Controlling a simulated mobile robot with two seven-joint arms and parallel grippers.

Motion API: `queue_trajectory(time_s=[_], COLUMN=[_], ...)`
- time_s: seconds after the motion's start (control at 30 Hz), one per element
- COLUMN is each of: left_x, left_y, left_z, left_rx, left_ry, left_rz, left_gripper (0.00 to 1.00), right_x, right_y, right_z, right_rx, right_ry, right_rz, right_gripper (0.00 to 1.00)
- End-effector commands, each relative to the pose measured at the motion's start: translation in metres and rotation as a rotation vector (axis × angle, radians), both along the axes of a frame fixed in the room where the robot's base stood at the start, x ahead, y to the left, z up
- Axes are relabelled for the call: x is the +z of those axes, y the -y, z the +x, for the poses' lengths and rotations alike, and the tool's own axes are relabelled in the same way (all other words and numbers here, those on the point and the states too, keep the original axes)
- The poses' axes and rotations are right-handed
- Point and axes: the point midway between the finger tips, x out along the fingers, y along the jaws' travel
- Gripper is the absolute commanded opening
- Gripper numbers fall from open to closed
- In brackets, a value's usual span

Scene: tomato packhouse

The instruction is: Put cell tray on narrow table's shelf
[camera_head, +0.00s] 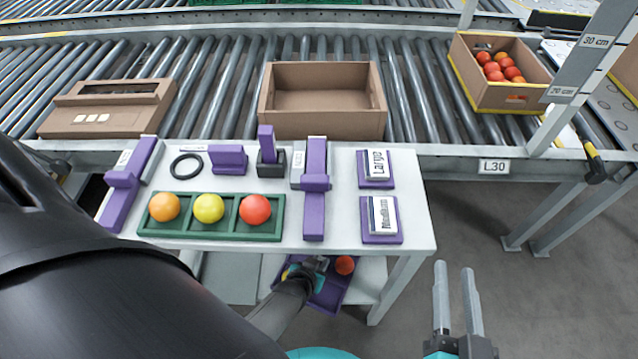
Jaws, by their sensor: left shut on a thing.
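A purple tray (328,299) with a red tomato (345,265) in it is at the lower shelf (368,283) of the white narrow table (345,236), partly under the tabletop. My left gripper (316,266) is shut on this tray, and my wrist hides part of it. I cannot tell whether the tray rests fully on the shelf. A green tray (210,237) with three cells stands on the tabletop, holding an orange, a yellow and a red tomato. My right gripper (456,292) is empty, its fingers apart, over the floor right of the table.
On the tabletop are purple gauges (315,190), a black ring (186,166) and two labelled purple blocks (376,169). Behind is a roller conveyor with an empty cardboard box (322,124), a flat carton (108,120) and a tomato box (500,98).

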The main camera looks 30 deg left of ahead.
Motion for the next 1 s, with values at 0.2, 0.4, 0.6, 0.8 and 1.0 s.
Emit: queue_trajectory(time_s=[0.2, 0.4, 0.6, 0.8, 1.0], left_x=[-0.0011, -0.0016, -0.0023, -0.0023, 0.0042], left_y=[-0.0002, -0.0001, 0.0002, 0.0001, -0.0001], left_z=[0.0014, 0.0007, -0.0005, -0.0003, -0.0004], left_rx=[0.000, 0.000, 0.000, 0.000, -0.001], left_ry=[0.004, 0.002, -0.001, -0.001, 0.000], left_rz=[0.001, 0.000, 0.000, 0.000, 0.001], left_gripper=[0.35, 0.57, 0.59, 0.59, 0.59], right_x=[-0.0002, -0.0002, -0.0002, 0.0022, 0.0001], right_y=[0.0000, 0.0000, 0.0000, -0.0010, 0.0027], right_z=[0.0001, 0.0001, 0.0001, -0.0014, 0.0033], right_rx=[0.000, 0.000, 0.000, -0.002, 0.002], right_ry=[0.000, 0.000, 0.000, 0.017, -0.041], right_rz=[0.000, 0.000, 0.000, 0.012, -0.029], right_gripper=[0.39, 0.39, 0.39, 0.39, 0.39])
